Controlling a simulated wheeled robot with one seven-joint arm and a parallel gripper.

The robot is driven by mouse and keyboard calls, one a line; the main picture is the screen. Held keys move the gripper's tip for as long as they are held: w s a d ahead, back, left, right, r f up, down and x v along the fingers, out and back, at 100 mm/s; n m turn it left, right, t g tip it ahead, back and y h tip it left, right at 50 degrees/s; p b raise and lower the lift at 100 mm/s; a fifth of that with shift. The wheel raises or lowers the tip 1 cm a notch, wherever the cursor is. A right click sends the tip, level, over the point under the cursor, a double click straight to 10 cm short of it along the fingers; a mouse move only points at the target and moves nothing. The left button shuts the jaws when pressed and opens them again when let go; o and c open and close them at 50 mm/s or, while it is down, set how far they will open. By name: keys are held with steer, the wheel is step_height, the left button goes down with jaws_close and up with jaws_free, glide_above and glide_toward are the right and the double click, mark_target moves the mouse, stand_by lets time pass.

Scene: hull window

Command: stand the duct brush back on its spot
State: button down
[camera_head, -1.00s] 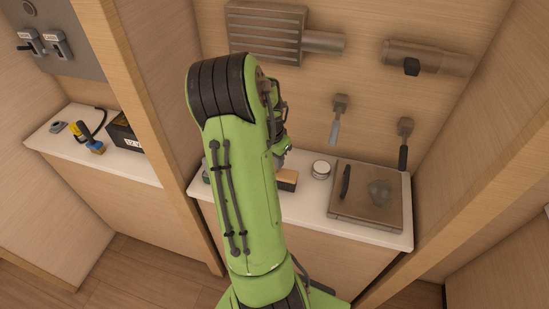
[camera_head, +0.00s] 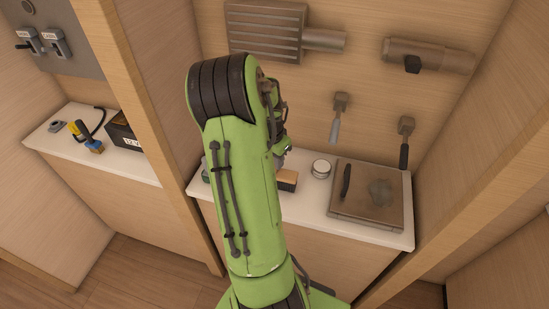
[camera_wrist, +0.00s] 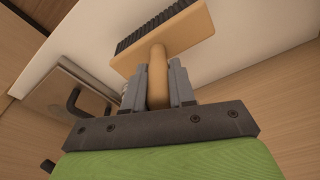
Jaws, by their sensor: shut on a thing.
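The duct brush (camera_wrist: 170,38) has a tan wooden block, dark bristles and a wooden handle. In the wrist view my gripper (camera_wrist: 158,82) is shut on its handle, with a grey finger on each side. The bristles face up and away in that view. In the head view a tan and dark part of the brush (camera_head: 287,180) shows just right of my green arm, over the white counter (camera_head: 310,207). My arm hides the gripper there. I cannot tell whether the brush touches the counter. No marked spot for it is visible.
A wooden post (camera_head: 150,130) stands left of my arm.

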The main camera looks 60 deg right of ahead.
steer(key=shift+f+b, duration=0.6)
steer(key=shift+f, duration=0.1)
steer(key=c, duration=0.9)
jaws_free()
steer(key=shift+o, duration=0.2)
steer(key=shift+w+a+r+p, duration=0.1)
steer(key=shift+a+r+p, duration=0.1)
steer(key=shift+r+p, duration=0.95)
steer(key=shift+s+a+r+p, duration=0.1)
steer(key=shift+a+r+p, duration=0.15)
steer(key=shift+r+p, duration=0.9)
steer(key=shift+w+a+r+p, duration=0.15)
steer(key=shift+r+p, duration=0.4)
steer(key=shift+r, duration=1.15)
